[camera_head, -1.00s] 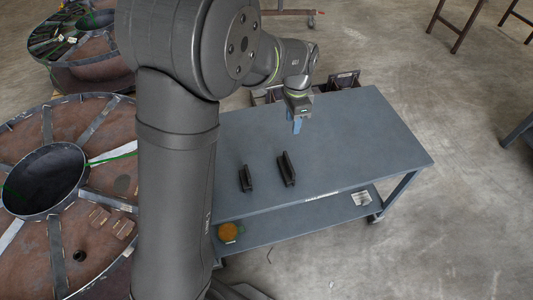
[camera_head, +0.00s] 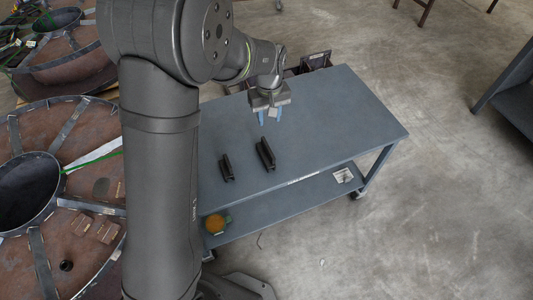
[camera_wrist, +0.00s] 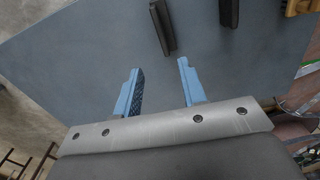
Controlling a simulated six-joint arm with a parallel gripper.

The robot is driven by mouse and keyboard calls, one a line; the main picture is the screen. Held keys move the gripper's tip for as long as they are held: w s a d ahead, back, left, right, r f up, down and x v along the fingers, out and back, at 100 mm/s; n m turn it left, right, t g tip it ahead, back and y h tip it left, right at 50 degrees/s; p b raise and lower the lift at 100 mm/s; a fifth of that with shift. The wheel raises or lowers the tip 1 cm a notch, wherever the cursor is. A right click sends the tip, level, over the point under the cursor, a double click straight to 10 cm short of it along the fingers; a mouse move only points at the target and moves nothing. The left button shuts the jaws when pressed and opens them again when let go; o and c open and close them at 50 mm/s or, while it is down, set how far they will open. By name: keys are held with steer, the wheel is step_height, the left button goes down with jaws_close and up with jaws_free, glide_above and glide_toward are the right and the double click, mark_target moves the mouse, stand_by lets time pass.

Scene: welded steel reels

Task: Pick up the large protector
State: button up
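In the wrist view, the large protector is beyond the gap between the fingertips (camera_wrist: 159,68).
The table (camera_head: 345,115) is clear to the right of the protectors. Dark bins (camera_head: 316,61) stand against its back edge. Its lower shelf (camera_head: 275,207) holds an orange round item (camera_head: 215,223). A large steel reel (camera_head: 85,185) stands at left.

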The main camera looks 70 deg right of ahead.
steer(key=f, duration=0.1)
glide_toward(268, 147)
steer(key=shift+n, duration=0.3)
steer(key=f, duration=0.5)
steer(key=shift+s+a+f, duration=0.1)
steer(key=shift+s+a, duration=0.1)
steer(key=shift+w+d+f, duration=0.1)
steer(key=shift+d+f, duration=0.05)
steer(key=shift+f, duration=1.2)
steer(key=shift+w+d+f, duration=0.1)
steer(key=shift+f, duration=1.2)
jaws_close()
